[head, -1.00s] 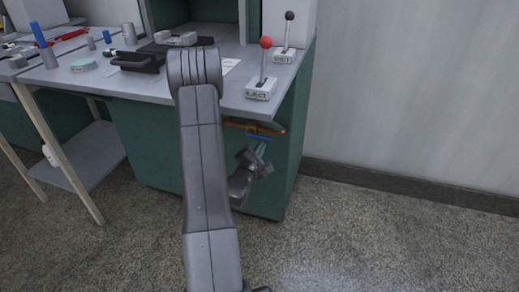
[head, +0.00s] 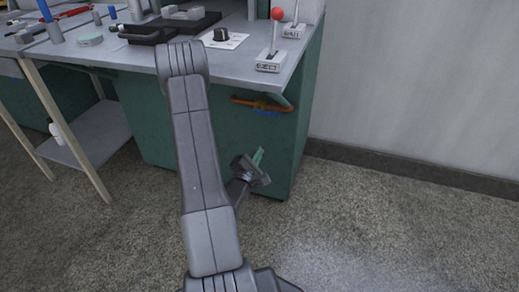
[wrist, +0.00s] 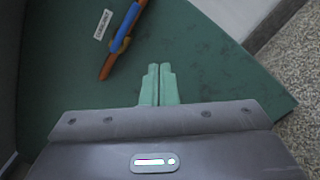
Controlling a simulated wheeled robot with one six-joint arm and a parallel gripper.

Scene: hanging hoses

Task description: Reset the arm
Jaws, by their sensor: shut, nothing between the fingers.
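My gripper (head: 258,156) is low in front of the green cabinet side, below the grey worktop, with my arm folded in front of the bench. In the wrist view its two green fingers (wrist: 159,84) lie side by side, shut and empty. An orange and a blue hose (wrist: 122,40) hang on the green panel (wrist: 215,65), ahead and to the left of the fingertips and apart from them. The orange hose (head: 262,103) also shows in the head view, above my gripper.
The worktop (head: 240,75) carries a red-knobbed lever marked EJECT (head: 272,50), a second lever (head: 293,28), a black dial (head: 221,34) and a black tray (head: 150,33). A side table (head: 60,55) stands at left. The floor at right is free, up to a pale wall.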

